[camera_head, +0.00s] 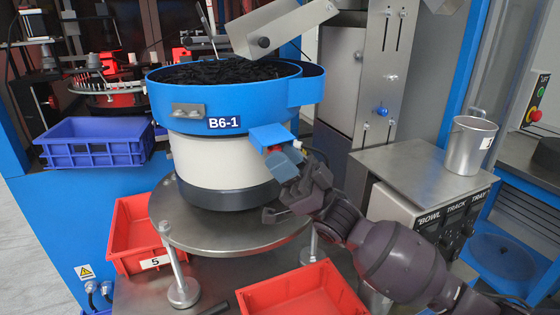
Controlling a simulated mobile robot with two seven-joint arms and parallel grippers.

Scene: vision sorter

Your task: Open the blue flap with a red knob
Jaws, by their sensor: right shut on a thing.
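The blue flap (270,137) sits on the right front side of the blue bowl (170,118) labelled B6-1. It sticks out from the bowl wall and looks tilted. A small part of the red knob (272,149) shows at its lower edge. My right gripper (281,162) is at the knob, just below the flap, and is shut on it. Its fingers hide most of the knob. My right arm comes in from the lower right. My left gripper is not in view.
The bowl holds black parts and stands on a round metal table (215,232). Red bins (128,250) stand below it. A blue crate (92,150) is at left. A metal jug (468,148) stands on the control box (425,180) at right. A metal chute hangs over the bowl.

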